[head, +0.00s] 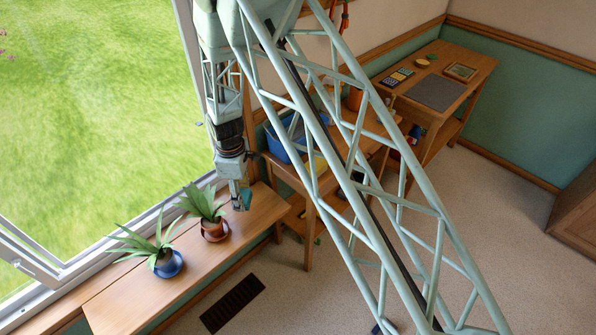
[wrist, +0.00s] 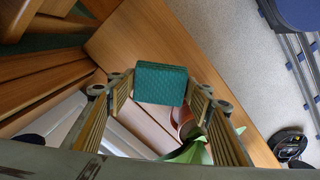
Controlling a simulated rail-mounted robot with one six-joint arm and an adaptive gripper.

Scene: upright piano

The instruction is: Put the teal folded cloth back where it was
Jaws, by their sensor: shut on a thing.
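The teal folded cloth (wrist: 160,83) is a small, thick square pad in the wrist view. My gripper (wrist: 162,90) is shut on it, with one finger at its left edge and one at its right. In the head view my gripper (head: 240,203) points down at the far end of the wooden window ledge (head: 130,293), and the cloth (head: 245,198) shows as a small teal patch at its fingertips. The cloth appears to be held above the ledge, but the exact gap cannot be told.
A plant in a red-brown pot (head: 215,231) stands close to my gripper, with a blue-potted plant (head: 168,264) beyond it along the ledge. A wooden table with a blue bin (head: 283,143) is right of the gripper. A desk with a grey mat (head: 436,92) stands farther back.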

